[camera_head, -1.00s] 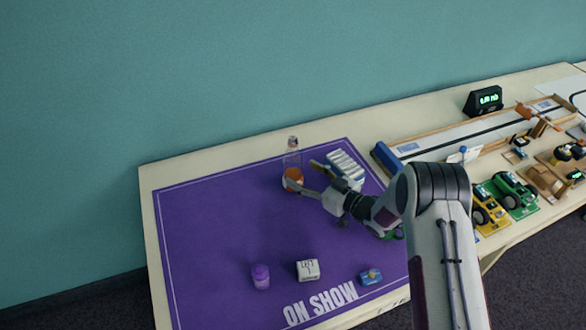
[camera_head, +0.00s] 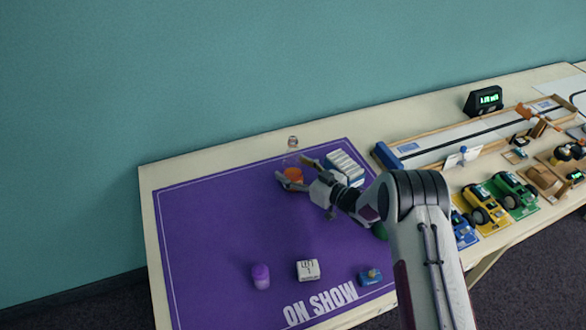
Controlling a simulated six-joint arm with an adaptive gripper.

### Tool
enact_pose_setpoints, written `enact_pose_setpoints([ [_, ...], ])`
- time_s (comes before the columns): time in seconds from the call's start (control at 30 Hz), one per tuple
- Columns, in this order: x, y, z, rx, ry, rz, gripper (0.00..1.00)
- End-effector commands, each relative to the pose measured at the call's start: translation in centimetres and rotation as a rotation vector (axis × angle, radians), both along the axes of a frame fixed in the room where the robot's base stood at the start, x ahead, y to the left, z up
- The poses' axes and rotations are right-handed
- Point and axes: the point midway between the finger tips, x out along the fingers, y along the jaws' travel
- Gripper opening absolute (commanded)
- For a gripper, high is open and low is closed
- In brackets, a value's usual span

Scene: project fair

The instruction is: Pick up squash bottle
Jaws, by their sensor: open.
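The squash bottle (camera_head: 293,174) is clear with orange liquid in its lower part. It stands upright near the back edge of the purple mat (camera_head: 215,225), its pale cap showing above. My gripper (camera_head: 291,167) is open, low over the mat at the bottle. One finger shows at the left front of the orange part and the other at its upper right. The bottle appears to be between the fingers; whether either touches it I cannot tell. Part of the bottle's lower side is hidden by the near finger.
A white ribbed block (camera_head: 344,167) stands close to the right of my gripper. A purple jar (camera_head: 261,276), a white lettered cube (camera_head: 307,270) and a small blue item (camera_head: 370,277) are at the mat's front. Model cars and a track fill the right. The mat's left is clear.

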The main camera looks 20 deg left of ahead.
Motion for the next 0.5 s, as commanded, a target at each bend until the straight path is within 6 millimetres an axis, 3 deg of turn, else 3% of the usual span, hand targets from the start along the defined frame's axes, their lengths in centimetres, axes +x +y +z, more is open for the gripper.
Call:
enact_pose_setpoints([
  [0.5,0.22,0.53,-0.04,0.001,0.000,0.000,0.64],
])
